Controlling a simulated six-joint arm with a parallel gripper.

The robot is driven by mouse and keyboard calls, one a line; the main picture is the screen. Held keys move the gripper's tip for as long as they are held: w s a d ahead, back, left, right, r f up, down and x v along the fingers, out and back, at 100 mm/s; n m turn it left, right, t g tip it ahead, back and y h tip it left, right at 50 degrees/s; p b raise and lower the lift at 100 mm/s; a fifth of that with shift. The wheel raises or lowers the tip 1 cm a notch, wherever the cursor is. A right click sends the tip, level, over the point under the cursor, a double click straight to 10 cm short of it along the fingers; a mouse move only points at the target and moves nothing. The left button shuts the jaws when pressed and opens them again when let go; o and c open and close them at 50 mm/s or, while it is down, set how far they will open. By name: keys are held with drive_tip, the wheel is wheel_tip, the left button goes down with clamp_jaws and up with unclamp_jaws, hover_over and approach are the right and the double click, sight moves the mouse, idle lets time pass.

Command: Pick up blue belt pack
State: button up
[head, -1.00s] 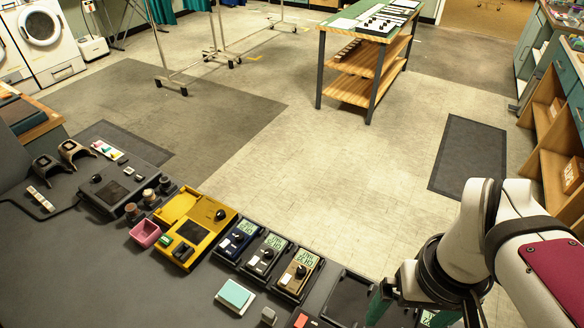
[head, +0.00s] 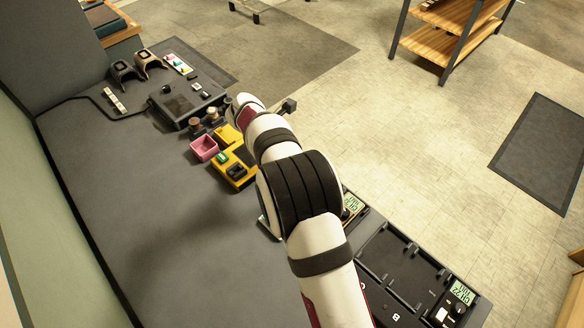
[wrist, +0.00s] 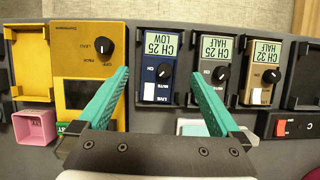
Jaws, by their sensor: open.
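The blue belt pack (wrist: 149,86) stands in its dark cradle in the wrist view, with a "CH 25 LOW" display, a black knob and a white label. My gripper (wrist: 159,75) is open, with one green finger on each side of the blue pack; the right finger is near the grey pack. I cannot tell whether the fingertips are down at the pack's height. The grey pack (wrist: 213,83), showing "CH 25 HALF", sits to its right. In the head view my arm hides the blue pack and the gripper.
A tan pack (wrist: 262,85) stands further right, beside an empty cradle (wrist: 304,76). A yellow unit (wrist: 88,92) with a knob is at left, with a pink tray (wrist: 36,128) near it. A red switch (wrist: 290,127) and a partly hidden pale teal block are in front.

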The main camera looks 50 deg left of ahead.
drive_tip(key=x, duration=0.4)
drive_tip(key=shift+s+f, duration=0.2)
drive_tip(key=shift+f, duration=0.3)
drive_tip(key=shift+a, duration=0.1)
drive_tip(key=c, duration=1.5)
